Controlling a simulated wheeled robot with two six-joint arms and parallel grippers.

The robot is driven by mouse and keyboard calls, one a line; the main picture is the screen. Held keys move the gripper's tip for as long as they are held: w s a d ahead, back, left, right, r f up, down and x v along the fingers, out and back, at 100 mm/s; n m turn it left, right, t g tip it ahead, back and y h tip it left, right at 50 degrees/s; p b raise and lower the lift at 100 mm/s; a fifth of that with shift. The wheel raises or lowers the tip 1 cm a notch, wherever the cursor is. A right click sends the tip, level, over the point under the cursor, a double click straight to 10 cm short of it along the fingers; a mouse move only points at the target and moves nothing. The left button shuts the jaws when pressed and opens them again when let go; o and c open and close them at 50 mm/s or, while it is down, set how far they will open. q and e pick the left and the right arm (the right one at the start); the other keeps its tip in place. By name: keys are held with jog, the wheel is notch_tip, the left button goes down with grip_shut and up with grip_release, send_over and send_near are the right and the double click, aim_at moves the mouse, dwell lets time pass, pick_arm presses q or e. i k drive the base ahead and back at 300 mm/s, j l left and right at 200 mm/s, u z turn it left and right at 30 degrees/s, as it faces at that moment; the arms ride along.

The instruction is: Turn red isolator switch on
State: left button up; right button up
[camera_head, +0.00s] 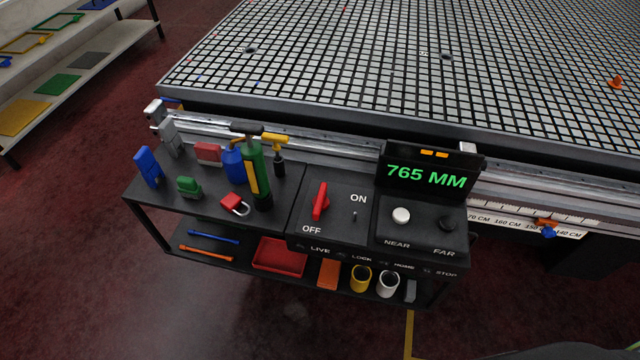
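The red isolator switch (320,202) is a narrow red handle on the black control panel (338,232). It stands nearly lengthwise up the picture, leaning slightly right at its top. Its lower end is close above the OFF label (312,230). The ON label (358,198) is to its right, apart from the handle, with a small grey peg (355,216) below it. Nothing covers the switch. Neither of my grippers is in view.
The grid table (400,60) lies behind.

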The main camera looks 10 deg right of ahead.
aim_at(320, 203)
jog(key=i+j+z, duration=0.2)
jog(key=j, duration=0.2)
jog(key=i+j+z, duration=0.1)
jog(key=j+z, duration=0.15)
jog(key=j, duration=0.2)
jog(key=i+j+z, duration=0.2)
jog(key=j, duration=0.25)
jog(key=k+l, duration=0.05)
